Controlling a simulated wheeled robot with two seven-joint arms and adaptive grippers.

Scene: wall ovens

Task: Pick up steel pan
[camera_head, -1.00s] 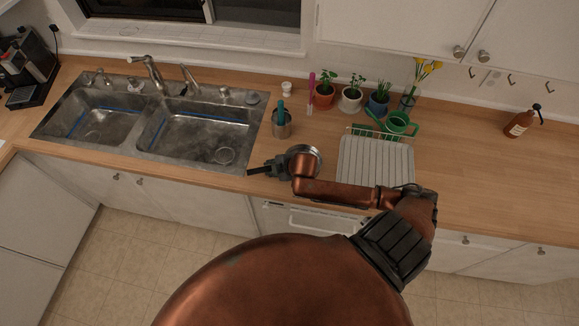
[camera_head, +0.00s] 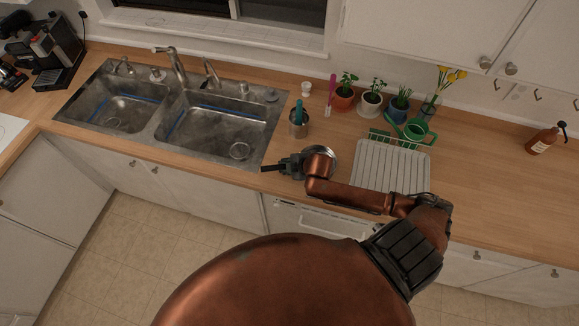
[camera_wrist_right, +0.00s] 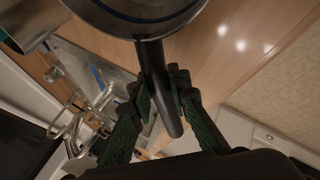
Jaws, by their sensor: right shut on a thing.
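The steel pan (camera_head: 331,156) is round and silvery, near the counter's front edge between the sink and the dish rack. My right wrist covers much of it in the head view. In the right wrist view, the pan's rounded body (camera_wrist_right: 150,22) fills the top, and its dark handle (camera_wrist_right: 155,75) runs down between the fingers. My right gripper (camera_head: 283,165) is shut on the handle, with fingers on both sides of it in the right wrist view (camera_wrist_right: 163,100). I cannot tell whether the pan touches the counter. My left gripper is not in view.
A double sink (camera_head: 215,125) lies to the left. A utensil cup (camera_head: 299,127) stands behind the pan.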

